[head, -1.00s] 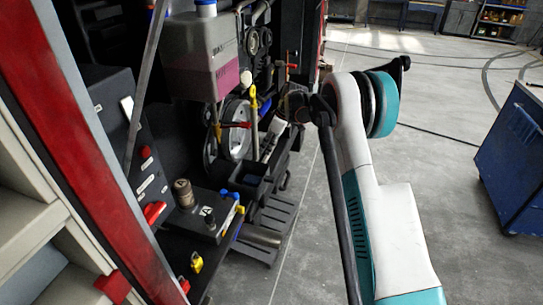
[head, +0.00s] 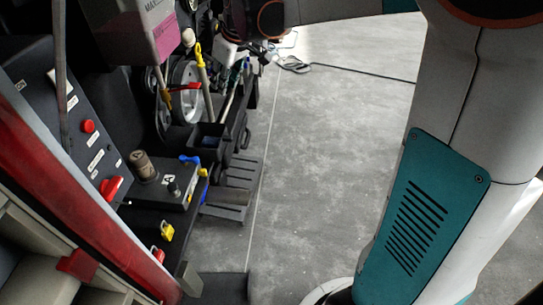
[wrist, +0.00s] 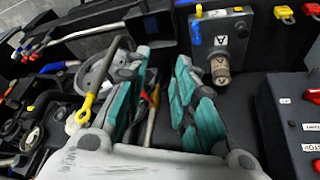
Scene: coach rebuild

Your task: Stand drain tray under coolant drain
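The grey coolant tank (head: 135,28) with pink fluid is at the upper left of the head view. A red-handled part (head: 184,86) shows below it; I cannot tell whether this is the drain. A black open-topped bin (head: 208,138) stands low beside the wheel, possibly the drain tray; I cannot be sure. My gripper (wrist: 150,95) has its teal fingers spread apart in the wrist view, with nothing held between them. Red and yellow handles show behind the gap. In the head view, my gripper is partly hidden by my arm.
A control box with a brown knob (head: 143,165) and colored levers sits at the left; the knob also shows in the wrist view (wrist: 220,68). A yellow-handled rod (head: 200,55) stands near the wheel (head: 186,95). A slatted step (head: 235,185) juts out. Open floor (head: 330,130) lies right.

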